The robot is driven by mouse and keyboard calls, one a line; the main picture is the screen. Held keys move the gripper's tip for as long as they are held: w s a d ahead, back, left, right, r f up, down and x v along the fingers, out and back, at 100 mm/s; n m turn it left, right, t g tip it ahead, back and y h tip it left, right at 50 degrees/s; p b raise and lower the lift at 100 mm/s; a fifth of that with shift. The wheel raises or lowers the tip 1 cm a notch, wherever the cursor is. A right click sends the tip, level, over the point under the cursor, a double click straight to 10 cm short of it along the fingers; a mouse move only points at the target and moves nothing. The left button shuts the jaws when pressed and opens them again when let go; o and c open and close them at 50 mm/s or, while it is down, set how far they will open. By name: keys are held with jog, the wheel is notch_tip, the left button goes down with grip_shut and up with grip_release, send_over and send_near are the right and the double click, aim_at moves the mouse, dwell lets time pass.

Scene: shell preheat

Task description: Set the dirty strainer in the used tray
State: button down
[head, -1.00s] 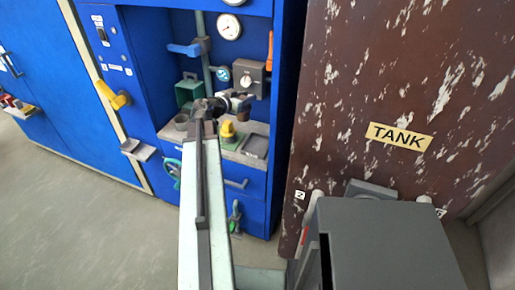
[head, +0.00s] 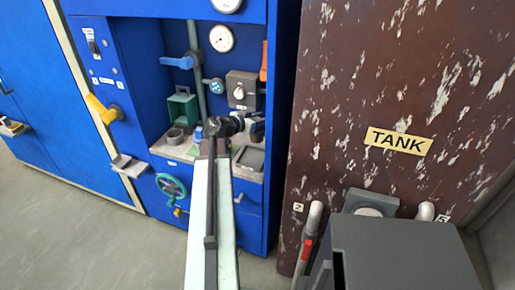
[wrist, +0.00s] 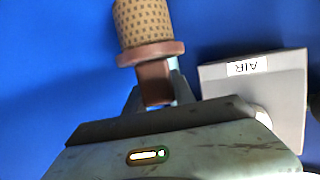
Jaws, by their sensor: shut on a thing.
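The strainer (wrist: 145,22) is a tan mesh cylinder with a brown flange and a brown stub below it. My gripper (wrist: 156,92) is shut on that stub in the wrist view, and the strainer's top is cut off by the frame. In the head view my gripper (head: 232,124) is at the blue cabinet's recess, above its shelf; I cannot make out the strainer clearly there. A dark grey shallow tray (head: 251,159) lies on the right of the shelf, partly behind my arm. I see no label on it.
A grey cup (head: 175,136) and a green holder (head: 182,108) stand at the recess's left. A grey switch box (head: 242,90) hangs behind my gripper; a grey box labelled AIR (wrist: 255,85) is close in the wrist view. The brown tank (head: 390,80) stands to the right.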

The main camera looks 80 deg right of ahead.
aim_at(260, 135)
jog(key=f+b, duration=0.3)
jog(key=f, duration=0.1)
jog(key=f+b, duration=0.4)
jog(key=shift+w+f, duration=0.2)
jog(key=shift+f, duration=0.05)
jog(key=shift+r, duration=0.25)
jog(key=shift+f, duration=0.1)
jog(key=c, duration=1.5)
grip_release()
jog(key=shift+f, duration=0.15)
jog(key=o, duration=0.4)
jog(key=shift+o, duration=0.2)
